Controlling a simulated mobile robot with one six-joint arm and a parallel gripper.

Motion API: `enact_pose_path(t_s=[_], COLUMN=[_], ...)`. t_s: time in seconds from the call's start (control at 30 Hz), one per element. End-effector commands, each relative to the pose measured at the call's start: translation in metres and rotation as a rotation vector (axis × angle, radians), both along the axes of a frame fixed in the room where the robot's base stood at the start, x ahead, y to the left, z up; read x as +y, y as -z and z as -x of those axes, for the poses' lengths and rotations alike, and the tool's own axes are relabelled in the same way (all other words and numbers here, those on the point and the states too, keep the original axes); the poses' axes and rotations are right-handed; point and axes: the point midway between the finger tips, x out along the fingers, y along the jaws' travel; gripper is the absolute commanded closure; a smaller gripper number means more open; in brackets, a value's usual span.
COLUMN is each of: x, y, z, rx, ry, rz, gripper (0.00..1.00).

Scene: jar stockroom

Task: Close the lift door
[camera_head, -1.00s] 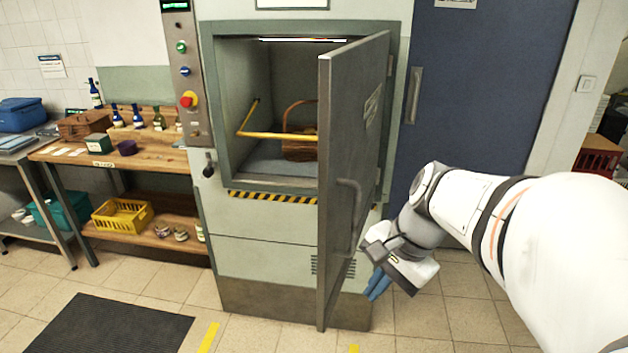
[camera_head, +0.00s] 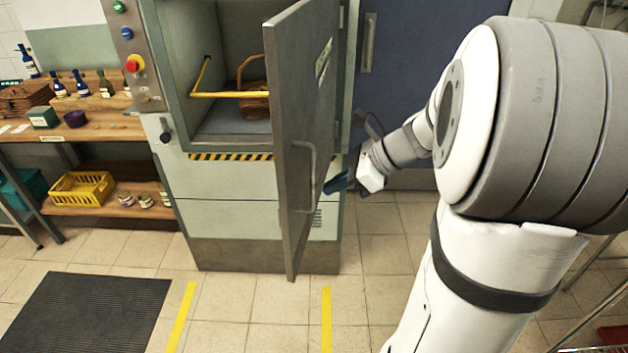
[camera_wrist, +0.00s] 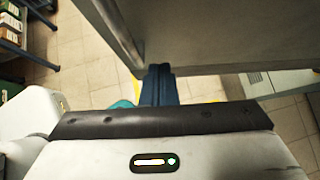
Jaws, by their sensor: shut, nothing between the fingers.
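The grey lift door (camera_head: 300,130) stands wide open, hinged on the right side of the lift opening and swung out toward me. A bar handle (camera_head: 303,170) is on its face. My gripper (camera_head: 336,184) is low on the right side of the door, close to it. In the wrist view the blue fingers (camera_wrist: 158,86) are together and empty, with their tips at or just beneath the door's edge (camera_wrist: 200,62). I cannot tell whether they touch it. The lift cabin holds a wicker basket (camera_head: 254,100) behind a yellow bar (camera_head: 232,94).
A control panel with a red button (camera_head: 133,63) is left of the opening. A wooden bench (camera_head: 85,126) with bottles and a yellow crate (camera_head: 82,187) stands at the left. Yellow floor lines (camera_head: 326,318) and a dark mat (camera_head: 88,308) lie on open floor in front.

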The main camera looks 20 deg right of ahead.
Motion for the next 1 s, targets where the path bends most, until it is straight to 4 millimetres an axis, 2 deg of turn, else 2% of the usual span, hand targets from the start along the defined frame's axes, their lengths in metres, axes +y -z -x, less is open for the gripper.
enact_pose_path(t_s=[0.07,0.3,0.7,0.73,1.0], x=[0.012,0.036,0.041,0.035,0.049], y=[0.008,0.006,0.007,0.007,0.007], z=[-0.005,-0.019,-0.023,-0.023,-0.030], rx=[0.003,0.000,0.000,0.000,0.000], ry=[-0.004,-0.003,0.001,0.006,0.047], rz=[0.000,0.001,0.001,0.001,0.001], gripper=[1.00,1.00,1.00,1.00,1.00])
